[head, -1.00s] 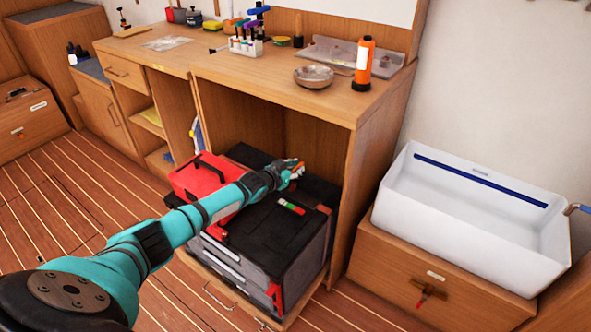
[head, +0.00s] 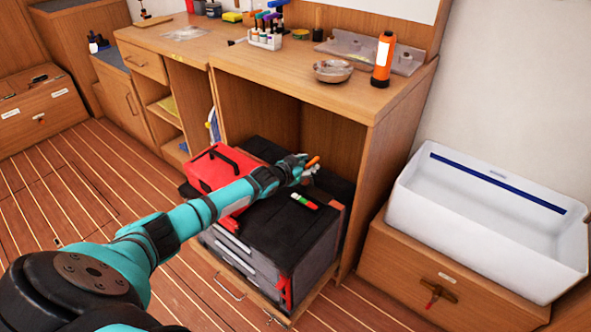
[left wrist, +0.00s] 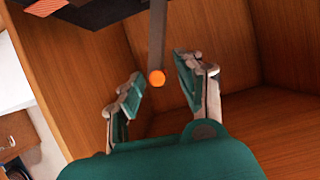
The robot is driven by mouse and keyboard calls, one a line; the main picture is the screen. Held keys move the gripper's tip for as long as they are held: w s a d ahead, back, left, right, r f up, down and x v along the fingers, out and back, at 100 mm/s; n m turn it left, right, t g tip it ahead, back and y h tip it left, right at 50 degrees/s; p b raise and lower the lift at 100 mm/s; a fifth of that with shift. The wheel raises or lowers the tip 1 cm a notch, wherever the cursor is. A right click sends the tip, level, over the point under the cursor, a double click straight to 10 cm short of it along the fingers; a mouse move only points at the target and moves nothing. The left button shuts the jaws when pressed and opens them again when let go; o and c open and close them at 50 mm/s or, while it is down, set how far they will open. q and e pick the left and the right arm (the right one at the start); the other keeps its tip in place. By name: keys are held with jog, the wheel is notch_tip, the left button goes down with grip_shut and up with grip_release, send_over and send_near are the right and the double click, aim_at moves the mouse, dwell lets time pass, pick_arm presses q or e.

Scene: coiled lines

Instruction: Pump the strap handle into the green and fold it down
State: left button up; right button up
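The strap handle is a grey bar (left wrist: 157,35) with a round orange end (left wrist: 157,78) in the left wrist view. Its orange end (head: 313,162) also shows in the head view, just past the gripper. My left gripper (head: 303,172) is over the black lid. In the left wrist view its fingers (left wrist: 157,80) are apart, one on each side of the orange end, with gaps visible. A small gauge strip (head: 304,201) with red, green and white parts lies on the lid. My wrist hides part of the handle's base. My right gripper is not in view.
The black and grey drawer case (head: 265,262) sits in an open wooden bay below the bench (head: 300,100). A red box (head: 215,168) stands on its left. The bay's right panel (head: 385,165) is close by. A white sink (head: 490,225) is at right.

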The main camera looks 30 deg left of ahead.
pick_arm(q)
jog(key=v, duration=1.1)
